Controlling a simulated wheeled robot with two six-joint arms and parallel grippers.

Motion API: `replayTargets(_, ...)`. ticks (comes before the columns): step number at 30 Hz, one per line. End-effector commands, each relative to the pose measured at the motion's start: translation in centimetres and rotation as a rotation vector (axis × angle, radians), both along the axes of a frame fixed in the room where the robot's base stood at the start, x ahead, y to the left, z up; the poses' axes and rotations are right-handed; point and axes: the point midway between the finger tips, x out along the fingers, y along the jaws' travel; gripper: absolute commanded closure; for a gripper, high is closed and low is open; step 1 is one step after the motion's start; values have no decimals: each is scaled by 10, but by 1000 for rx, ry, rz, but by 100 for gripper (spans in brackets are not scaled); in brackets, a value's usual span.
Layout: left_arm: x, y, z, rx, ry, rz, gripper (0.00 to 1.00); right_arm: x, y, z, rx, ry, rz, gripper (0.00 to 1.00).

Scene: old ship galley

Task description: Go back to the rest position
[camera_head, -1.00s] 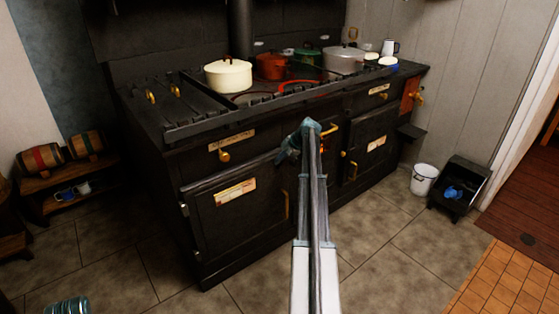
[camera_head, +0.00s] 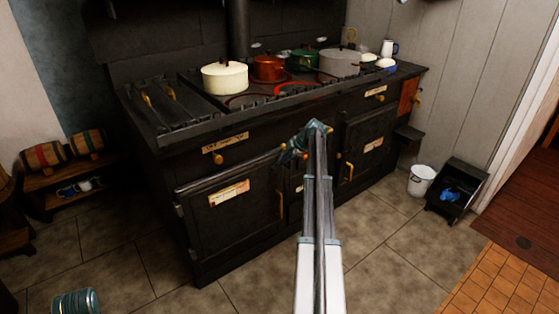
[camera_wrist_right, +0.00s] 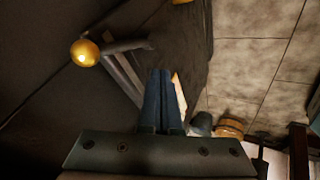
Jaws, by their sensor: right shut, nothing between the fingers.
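My right arm reaches forward over the floor in the head view. Its gripper (camera_head: 290,153) is small and dark teal, in front of the black stove (camera_head: 240,225), with the arm partly hiding the stove front. In the right wrist view, the two blue fingers of the right gripper (camera_wrist_right: 160,98) lie together, shut and empty. A round brass knob (camera_wrist_right: 85,53) with a dark bar is left of and above the fingers there. I cannot tell whether the gripper touches the stove. My left gripper is not in view.
The stovetop holds a cream pot (camera_head: 225,78), a red pot (camera_head: 268,68) and a grey pot (camera_head: 339,62). A white bucket (camera_head: 421,180) and a black scuttle (camera_head: 458,185) stand at the right. Small barrels (camera_head: 40,156) sit on a left shelf. Tiled floor (camera_head: 385,255) is open in front.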

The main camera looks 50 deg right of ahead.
Motion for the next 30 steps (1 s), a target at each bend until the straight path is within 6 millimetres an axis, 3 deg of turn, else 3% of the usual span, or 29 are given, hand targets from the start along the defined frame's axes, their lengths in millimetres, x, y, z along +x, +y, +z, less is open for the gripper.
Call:
replayTargets(3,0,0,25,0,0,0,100,-12,-6,25,0,0,-2,100)
replayTargets(9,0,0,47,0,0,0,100,-28,-16,47,-1,0,-2,100)
replayTargets(23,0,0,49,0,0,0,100,-33,-18,49,0,1,0,100)
replayTargets(26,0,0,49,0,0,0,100,-28,-4,48,9,12,2,100)
replayTargets(29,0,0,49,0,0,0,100,-14,38,45,39,49,-3,100)
replayTargets(30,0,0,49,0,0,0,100,-8,62,43,56,74,-8,100)
